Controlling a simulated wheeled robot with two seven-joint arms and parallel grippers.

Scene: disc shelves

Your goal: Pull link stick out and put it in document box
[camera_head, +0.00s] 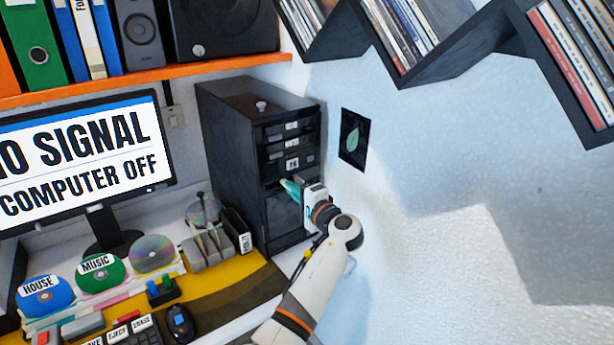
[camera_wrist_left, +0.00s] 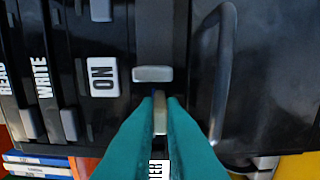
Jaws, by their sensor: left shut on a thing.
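The black computer tower (camera_head: 235,150) stands in the corner, its front facing right. My left gripper (camera_head: 288,187) is at the tower's front, below the drive bays. In the left wrist view its teal fingers (camera_wrist_left: 161,100) are closed on a small pale stick (camera_wrist_left: 160,112), taken as the link stick. The fingers cover most of it, and I cannot tell whether it is still in the port. A silver piece (camera_wrist_left: 152,74) sits just above the fingertips. A small black box with a white label (camera_head: 238,230) stands below the tower, possibly the document box; its label is unclear. My right gripper is not seen.
Grey holders (camera_head: 207,248) and upright discs stand left of the black box. A monitor (camera_head: 85,160) is at the left. An orange shelf (camera_head: 150,77) runs above, and disc shelves (camera_head: 400,40) hang on the wall.

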